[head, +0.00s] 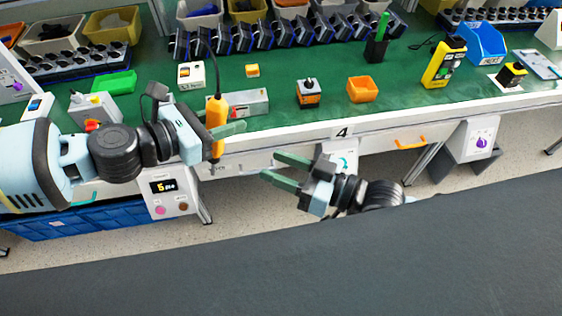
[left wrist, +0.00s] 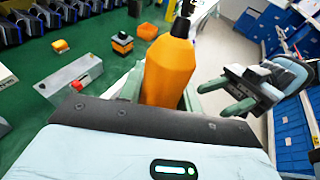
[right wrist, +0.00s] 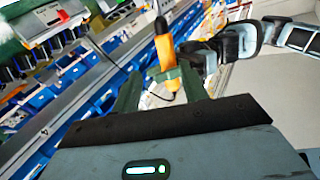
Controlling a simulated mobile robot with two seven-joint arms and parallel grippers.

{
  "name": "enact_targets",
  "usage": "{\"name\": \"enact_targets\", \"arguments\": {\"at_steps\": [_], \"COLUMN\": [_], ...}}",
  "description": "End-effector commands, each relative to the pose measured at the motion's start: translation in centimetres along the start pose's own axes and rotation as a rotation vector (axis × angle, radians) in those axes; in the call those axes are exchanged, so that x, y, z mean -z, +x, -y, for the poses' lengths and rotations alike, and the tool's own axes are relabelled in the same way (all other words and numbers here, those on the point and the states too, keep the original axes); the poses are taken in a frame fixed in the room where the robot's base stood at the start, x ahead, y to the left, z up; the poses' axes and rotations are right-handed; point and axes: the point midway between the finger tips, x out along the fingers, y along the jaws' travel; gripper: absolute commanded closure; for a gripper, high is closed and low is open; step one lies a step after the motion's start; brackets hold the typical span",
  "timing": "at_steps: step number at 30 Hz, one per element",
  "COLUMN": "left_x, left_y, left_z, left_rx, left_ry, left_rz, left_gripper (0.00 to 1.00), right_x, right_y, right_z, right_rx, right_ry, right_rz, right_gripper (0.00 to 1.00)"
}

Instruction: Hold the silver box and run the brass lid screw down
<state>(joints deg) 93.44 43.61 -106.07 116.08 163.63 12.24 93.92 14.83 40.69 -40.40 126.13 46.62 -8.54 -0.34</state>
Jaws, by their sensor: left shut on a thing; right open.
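My left gripper (head: 222,128) is shut on an orange power screwdriver (head: 215,122), held upright in front of the bench edge. The screwdriver fills the middle of the left wrist view (left wrist: 168,72) and also shows in the right wrist view (right wrist: 165,52). The silver box (head: 250,102) lies on the green bench top just behind the screwdriver, partly hidden by it in the head view. It shows more fully in the left wrist view (left wrist: 68,74), with a red part on it. I cannot make out the brass screw. My right gripper (head: 270,167) is open and empty, below the bench edge.
A small box with a dark knob (head: 308,90) and an orange bin (head: 362,89) stand right of the silver box. A yellow block (head: 252,71) and a white switch box (head: 190,75) stand behind. A cable rises from the screwdriver. The bench's front edge (head: 300,136) lies behind my right gripper.

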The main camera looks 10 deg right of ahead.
Motion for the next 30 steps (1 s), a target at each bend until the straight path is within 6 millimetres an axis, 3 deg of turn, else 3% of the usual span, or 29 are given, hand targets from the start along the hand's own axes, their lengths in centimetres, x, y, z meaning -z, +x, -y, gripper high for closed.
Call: {"name": "enact_targets", "arguments": {"at_steps": [4, 14, 20, 30], "left_x": [-0.1, -0.1, -0.1, -0.1], "left_y": [0.0, 0.0, 0.0, 0.0], "left_z": [0.0, 0.0, 0.0, 0.0], "left_rx": [0.000, 0.000, 0.000, 0.000], "left_ry": [0.002, 0.002, 0.002, 0.002], "left_rz": [0.002, 0.002, 0.002, 0.002], "left_gripper": [1.00, 1.00, 1.00, 1.00], "right_x": [1.0, 1.1, 1.2, 1.2], "right_y": [0.1, 0.6, 2.8, 8.2], "right_z": [0.3, 0.4, 0.5, 0.7], "right_rx": [0.029, 0.034, 0.034, 0.034], "right_ry": [-0.002, 0.001, 0.002, 0.001], "right_rz": [-0.003, -0.005, -0.007, -0.007], "right_gripper": [0.56, 0.56, 0.56, 0.56]}}
